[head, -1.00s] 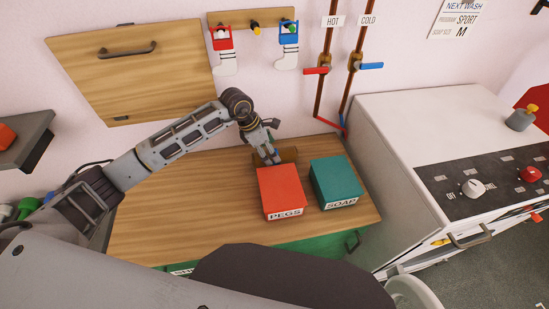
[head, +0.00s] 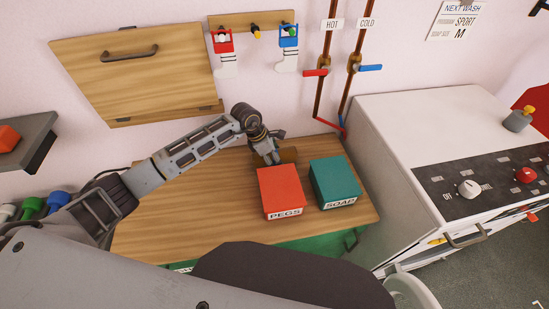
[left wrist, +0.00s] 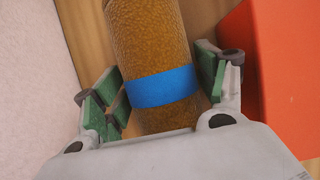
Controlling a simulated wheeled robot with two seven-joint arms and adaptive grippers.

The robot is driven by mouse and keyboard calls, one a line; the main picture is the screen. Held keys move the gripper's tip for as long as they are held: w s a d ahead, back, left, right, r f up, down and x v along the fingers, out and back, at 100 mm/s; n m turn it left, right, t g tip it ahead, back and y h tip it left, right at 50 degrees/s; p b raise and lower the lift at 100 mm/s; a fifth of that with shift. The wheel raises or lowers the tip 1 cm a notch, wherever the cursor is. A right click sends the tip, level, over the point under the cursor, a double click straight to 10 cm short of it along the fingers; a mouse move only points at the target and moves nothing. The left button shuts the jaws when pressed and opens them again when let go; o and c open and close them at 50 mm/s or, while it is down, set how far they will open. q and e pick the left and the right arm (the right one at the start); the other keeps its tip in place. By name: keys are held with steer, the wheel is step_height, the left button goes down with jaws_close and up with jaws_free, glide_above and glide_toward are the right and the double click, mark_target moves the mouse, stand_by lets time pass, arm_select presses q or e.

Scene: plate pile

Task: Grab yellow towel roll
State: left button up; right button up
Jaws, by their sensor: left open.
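The towel roll is a brownish-yellow cylinder (left wrist: 152,40) with a blue band, seen close up in the left wrist view. In the head view only a small brown part (head: 289,155) shows behind the red PEGS box (head: 280,188); my gripper and the box hide the rest. My left gripper (head: 266,160) is behind that box at the back of the wooden worktop. In the left wrist view its open green-padded fingers (left wrist: 157,78) stand on either side of the roll. A small gap shows at the left finger; contact at the right finger is unclear. My right gripper is not in view.
The red box stands close to the right finger in the wrist view. A teal SOAP box (head: 335,182) stands to its right. The wall is behind, with pipes (head: 323,95) and hanging socks (head: 288,60). The worktop (head: 180,215) is clear on the left.

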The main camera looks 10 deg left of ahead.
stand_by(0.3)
arm_select(q)
steer(key=c, duration=1)
steer(key=shift+s+r, duration=0.1)
steer(key=shift+r, duration=0.05)
